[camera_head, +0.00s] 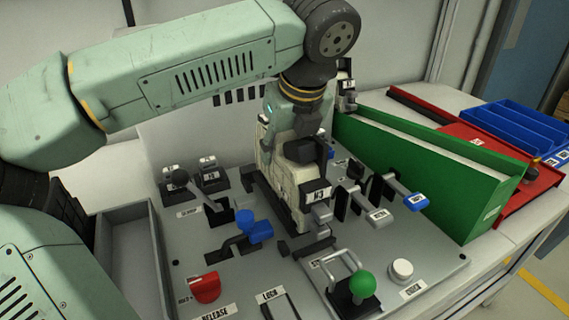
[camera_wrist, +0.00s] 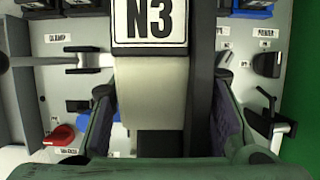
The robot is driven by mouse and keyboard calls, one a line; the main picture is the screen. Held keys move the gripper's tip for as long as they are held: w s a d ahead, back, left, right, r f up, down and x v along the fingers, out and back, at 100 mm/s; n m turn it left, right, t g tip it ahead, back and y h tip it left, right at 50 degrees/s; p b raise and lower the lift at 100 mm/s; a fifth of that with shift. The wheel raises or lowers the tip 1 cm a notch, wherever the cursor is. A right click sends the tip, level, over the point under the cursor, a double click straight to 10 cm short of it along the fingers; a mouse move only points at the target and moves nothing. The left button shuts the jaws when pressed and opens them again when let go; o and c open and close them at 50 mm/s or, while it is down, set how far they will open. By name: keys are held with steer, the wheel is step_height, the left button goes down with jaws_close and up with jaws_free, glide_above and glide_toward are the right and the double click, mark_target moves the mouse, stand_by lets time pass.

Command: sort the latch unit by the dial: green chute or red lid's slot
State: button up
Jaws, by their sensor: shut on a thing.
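The latch unit, a pale block labelled N3 (camera_head: 286,190), stands upright on the grey panel in the head view. Its N3 label (camera_wrist: 150,22) and pale face show close up in the wrist view. My gripper (camera_wrist: 163,118) is shut on it, with one dark finger on each side. The green chute (camera_head: 430,175) is a long sloping trough right of the panel. The red lid (camera_head: 475,140) lies right of the chute; its slot is not clear. I cannot make out a dial reading.
A grey tray (camera_head: 130,212) is at left. A blue bin (camera_head: 515,128) stands far right.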

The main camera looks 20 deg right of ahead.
step_height(320, 180, up, 8)
steer(key=shift+f, duration=0.2)
step_height(320, 180, up, 9)
steer(key=p, duration=0.8)
